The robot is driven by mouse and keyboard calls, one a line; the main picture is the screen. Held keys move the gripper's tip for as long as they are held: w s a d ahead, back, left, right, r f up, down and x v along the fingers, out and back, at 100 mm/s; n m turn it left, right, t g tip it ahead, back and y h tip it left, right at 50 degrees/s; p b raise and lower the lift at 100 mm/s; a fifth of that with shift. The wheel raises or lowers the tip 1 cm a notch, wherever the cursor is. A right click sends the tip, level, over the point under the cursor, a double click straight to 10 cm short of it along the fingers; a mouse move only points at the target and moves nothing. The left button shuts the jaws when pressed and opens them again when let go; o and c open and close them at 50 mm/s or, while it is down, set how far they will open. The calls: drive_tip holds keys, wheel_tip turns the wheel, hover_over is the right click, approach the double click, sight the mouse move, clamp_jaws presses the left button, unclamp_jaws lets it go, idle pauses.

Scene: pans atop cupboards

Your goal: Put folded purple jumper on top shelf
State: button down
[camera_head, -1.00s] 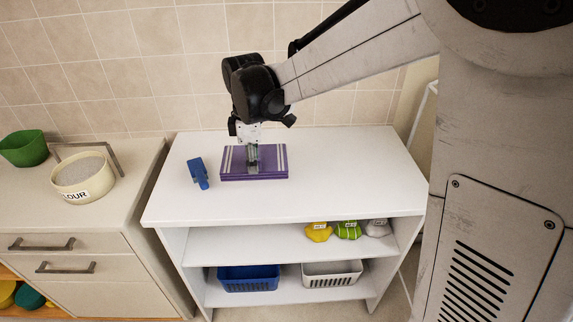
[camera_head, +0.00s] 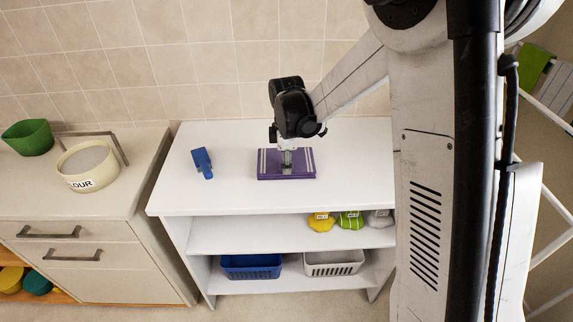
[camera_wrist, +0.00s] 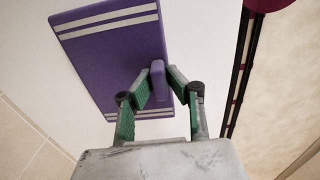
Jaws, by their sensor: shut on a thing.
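The folded purple jumper (camera_head: 304,168), flat with pale stripes, is at the top surface of the white shelf unit (camera_head: 235,192), right of a small blue object. I cannot tell whether it touches the surface or is slightly raised. In the wrist view the jumper (camera_wrist: 105,50) lies tilted ahead of the fingers. My gripper (camera_head: 286,166) points down at its middle. In the wrist view my gripper (camera_wrist: 159,84) has green-padded fingers shut on a raised purple part of the jumper.
The blue object (camera_head: 202,163) lies on the left of the top. Yellow, green and grey items (camera_head: 350,221) sit on the middle shelf; a blue basket (camera_head: 251,267) and white basket (camera_head: 333,263) below. A flour bowl (camera_head: 88,167) and green bowl (camera_head: 27,139) stand on the left counter.

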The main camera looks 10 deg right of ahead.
drive_tip(key=c, duration=2.2)
unclamp_jaws()
drive_tip(key=shift+f, duration=0.15)
drive_tip(key=o, duration=0.5)
wheel_tip(320, 180, up, 12)
drive_tip(key=s+d+r+m+t, duration=0.1)
drive_tip(key=s+r+m+t, duration=0.1)
drive_tip(key=s+r+m, duration=0.35)
drive_tip(key=s+d+r+m+t, duration=0.1)
drive_tip(key=s+r+m, duration=0.1)
drive_tip(key=s, duration=0.7)
drive_tip(key=s+m+t, duration=0.1)
drive_tip(key=s+m, duration=0.1)
drive_tip(key=s, duration=0.1)
drive_tip(key=s+d+f+m+t, duration=0.1)
drive_tip(key=s+m, duration=0.2)
drive_tip(key=s, duration=0.1)
drive_tip(key=s+m+t, duration=0.1)
drive_tip(key=s+m, duration=0.1)
drive_tip(key=s, duration=0.1)
drive_tip(key=shift+s+d+f, duration=0.3)
drive_tip(key=shift+s+d, duration=0.05)
drive_tip(key=shift+s, duration=0.05)
drive_tip(key=shift+o, duration=0.3)
drive_tip(key=shift+s+f+m+t, duration=0.3)
drive_tip(key=shift+s+m+t, duration=0.25)
drive_tip(key=shift+m, duration=0.1)
